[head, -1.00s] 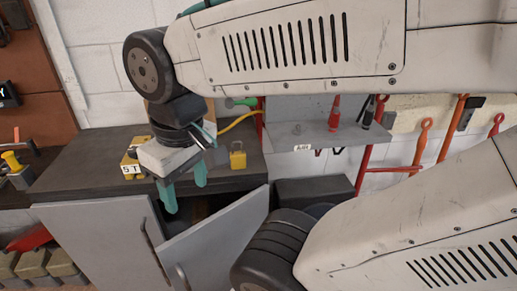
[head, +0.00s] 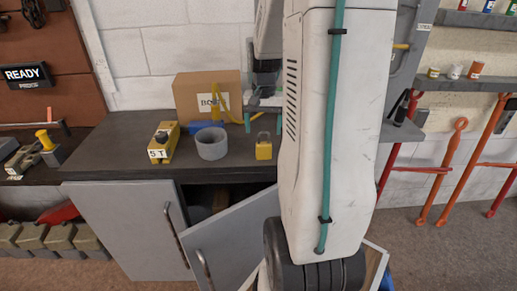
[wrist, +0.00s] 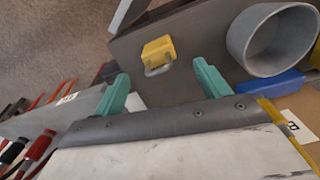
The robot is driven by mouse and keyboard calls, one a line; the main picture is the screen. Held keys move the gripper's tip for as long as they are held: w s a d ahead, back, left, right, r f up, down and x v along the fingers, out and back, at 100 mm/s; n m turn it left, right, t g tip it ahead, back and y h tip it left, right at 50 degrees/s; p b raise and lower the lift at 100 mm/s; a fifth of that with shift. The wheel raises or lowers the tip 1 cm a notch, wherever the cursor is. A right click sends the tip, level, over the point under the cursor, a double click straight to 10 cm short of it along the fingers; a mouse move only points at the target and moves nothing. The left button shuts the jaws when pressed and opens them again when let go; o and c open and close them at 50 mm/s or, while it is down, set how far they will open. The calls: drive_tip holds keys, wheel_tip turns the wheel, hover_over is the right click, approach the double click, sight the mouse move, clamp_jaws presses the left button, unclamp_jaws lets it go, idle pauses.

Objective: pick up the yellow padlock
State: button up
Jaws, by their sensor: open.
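The yellow padlock (head: 264,151) stands on the dark bench top near its front edge, to the right of a grey ring. In the wrist view the padlock (wrist: 157,48) lies beyond the fingertips, roughly between their lines, with its grey shackle toward my gripper. My gripper (wrist: 163,84) is open and empty, its two teal fingers apart from the padlock. In the head view my gripper (head: 263,119) is just behind the padlock, partly hidden by my own arm.
The grey ring (head: 212,145) and a blue object (head: 203,127) are close by. A cardboard box (head: 190,98) stands behind, and a yellow block marked 5T (head: 160,150) is left. A cabinet door (head: 232,240) hangs open below the bench.

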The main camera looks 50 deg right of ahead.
sight(264, 144)
drive_tip(key=f, duration=0.7)
drive_tip(key=shift+s+a+f, duration=0.1)
drive_tip(key=shift+s+f, duration=0.1)
drive_tip(key=shift+f, duration=0.1)
drive_tip(key=c, duration=1.2)
